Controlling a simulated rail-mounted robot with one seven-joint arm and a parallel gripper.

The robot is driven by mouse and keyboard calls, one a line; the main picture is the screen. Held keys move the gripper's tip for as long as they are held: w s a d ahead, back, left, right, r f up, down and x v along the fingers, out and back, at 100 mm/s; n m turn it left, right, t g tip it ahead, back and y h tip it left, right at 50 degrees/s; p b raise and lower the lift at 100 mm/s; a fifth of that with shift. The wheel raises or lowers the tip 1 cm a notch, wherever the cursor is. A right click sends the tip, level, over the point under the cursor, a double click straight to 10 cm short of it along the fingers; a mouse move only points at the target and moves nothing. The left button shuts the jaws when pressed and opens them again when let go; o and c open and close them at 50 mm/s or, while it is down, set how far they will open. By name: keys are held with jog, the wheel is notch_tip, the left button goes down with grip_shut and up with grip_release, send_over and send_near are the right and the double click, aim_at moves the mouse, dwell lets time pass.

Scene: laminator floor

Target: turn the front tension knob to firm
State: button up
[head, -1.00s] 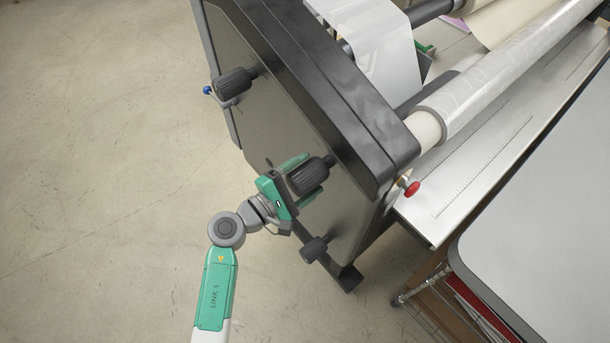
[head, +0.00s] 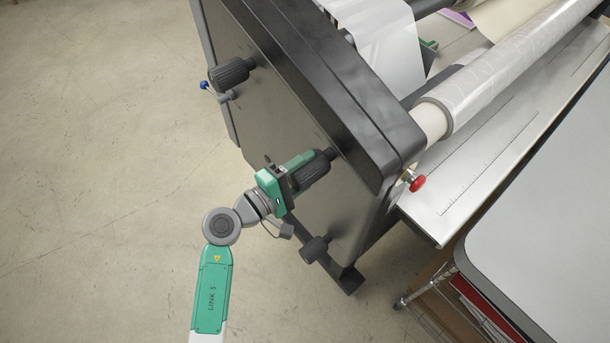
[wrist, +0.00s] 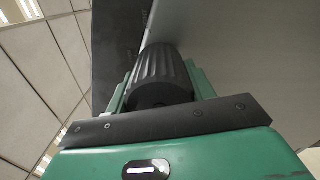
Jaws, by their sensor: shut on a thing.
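The front tension knob is a black ribbed cylinder (head: 313,170) on the dark side panel of the laminator (head: 305,130). In the wrist view the same knob (wrist: 160,76) stands between the two green fingers, its ribs running away from the camera. My gripper (head: 302,168) is shut on this knob, with a finger along each side. The knob's far end meets the panel, and part of its near end is hidden behind the gripper's dark bar. I cannot read a setting mark on the knob.
Another black ribbed knob (head: 231,72) sits farther back on the panel, beside a blue-tipped lever (head: 204,86). A smaller black knob (head: 314,249) is below the gripper. A red button (head: 417,183) sticks out at the front edge. A grey-topped cart (head: 550,190) stands at right.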

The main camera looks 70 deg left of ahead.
jog(key=m+b, duration=0.4)
jog(key=shift+f+m, duration=0.25)
jog(key=shift+m, duration=0.05)
jog(key=shift+r+m+b, duration=0.15)
jog(key=shift+m+b, duration=1.05)
jog(key=shift+r+m+b, duration=0.1)
jog(key=shift+m+b, duration=1.1)
jog(key=o, duration=1)
jog(key=shift+c, duration=0.2)
jog(key=v, duration=0.7)
jog(key=shift+s+d, duration=0.1)
jog(key=shift+s, duration=0.3)
